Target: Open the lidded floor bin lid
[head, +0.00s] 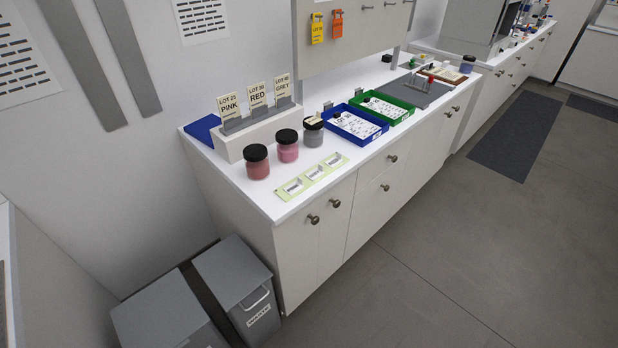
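A grey lidded floor bin (234,270) stands on the floor at the lower left, against the end of the white counter. Its flat lid lies shut on top. Its front carries a light bar handle (257,299) and a small white label (259,315) that is hard to read. A second, wider grey box (163,309) with a flat top stands to its left, partly cut off by the bottom edge; its front is mostly out of view. Neither of my grippers shows in the head view.
The counter (262,205) stands beside the bin, with door knobs (314,220) on its front. Several jars, lot cards, a blue tray (372,139) and a green tray (403,120) sit on it. A wall closes off the left. Open grey floor (440,250) lies to the right.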

